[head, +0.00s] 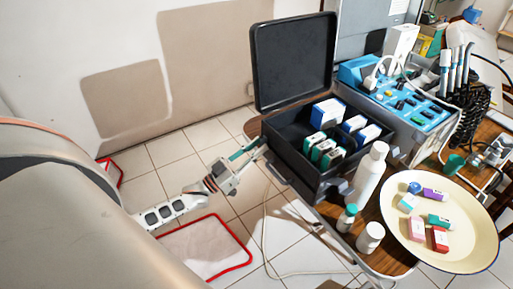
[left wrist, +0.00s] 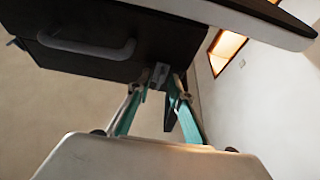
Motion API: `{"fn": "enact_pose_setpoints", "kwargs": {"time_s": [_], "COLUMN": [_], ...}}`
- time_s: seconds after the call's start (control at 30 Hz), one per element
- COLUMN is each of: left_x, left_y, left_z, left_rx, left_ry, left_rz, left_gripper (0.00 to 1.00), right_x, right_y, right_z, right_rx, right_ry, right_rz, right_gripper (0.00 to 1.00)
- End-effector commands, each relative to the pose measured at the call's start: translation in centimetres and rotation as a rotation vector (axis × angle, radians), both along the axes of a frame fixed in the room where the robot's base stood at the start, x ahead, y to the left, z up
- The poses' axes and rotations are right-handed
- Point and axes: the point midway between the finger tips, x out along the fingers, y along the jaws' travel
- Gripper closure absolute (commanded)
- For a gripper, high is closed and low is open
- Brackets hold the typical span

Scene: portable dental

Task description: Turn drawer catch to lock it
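The black case (head: 283,160) stands on the wooden table with its lid up. My left gripper (head: 256,148) reaches its left front corner from the left. In the left wrist view the case's dark drawer front (left wrist: 100,58) shows from close up, with a curved handle (left wrist: 88,48). The small grey drawer catch (left wrist: 159,75) sits at the end of this front. The two green fingers of my left gripper (left wrist: 158,88) stand apart, one on each side of the catch. I cannot tell whether they touch it. My right gripper is not in view.
A white bottle (head: 368,175), smaller bottles and a cream plate (head: 458,252) with small boxes stand right of the case. A blue-topped device (head: 405,100) stands behind. Tiled floor and a red-edged mat (head: 205,252) lie below my left arm.

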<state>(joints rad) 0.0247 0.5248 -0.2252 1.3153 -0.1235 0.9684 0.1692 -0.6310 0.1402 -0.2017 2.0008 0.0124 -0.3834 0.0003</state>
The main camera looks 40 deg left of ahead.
Motion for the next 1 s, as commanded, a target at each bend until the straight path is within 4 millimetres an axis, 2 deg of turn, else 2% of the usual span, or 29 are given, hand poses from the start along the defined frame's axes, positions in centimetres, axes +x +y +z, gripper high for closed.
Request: {"fn": "enact_pose_setpoints", "kwargs": {"time_s": [0.17, 0.5, 0.7, 1.0], "left_x": [-1.0, -6.6, -9.2, -10.3], "left_y": [0.4, 2.7, 3.8, 4.2], "left_z": [-0.5, -3.0, -4.2, -4.6], "left_rx": [0.0, 0.0, 0.002, 0.0], "left_ry": [0.001, 0.003, 0.004, 0.0], "left_rz": [0.0, 0.0, 0.0, 0.0], "left_gripper": [0.79, 0.79, 0.79, 0.79], "right_x": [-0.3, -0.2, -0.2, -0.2], "right_y": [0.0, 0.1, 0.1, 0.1], "right_z": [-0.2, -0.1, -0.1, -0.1], "right_rx": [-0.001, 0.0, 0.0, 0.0], "right_ry": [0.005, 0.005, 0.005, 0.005], "right_rz": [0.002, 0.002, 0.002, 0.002], "right_gripper": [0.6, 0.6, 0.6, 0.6]}}
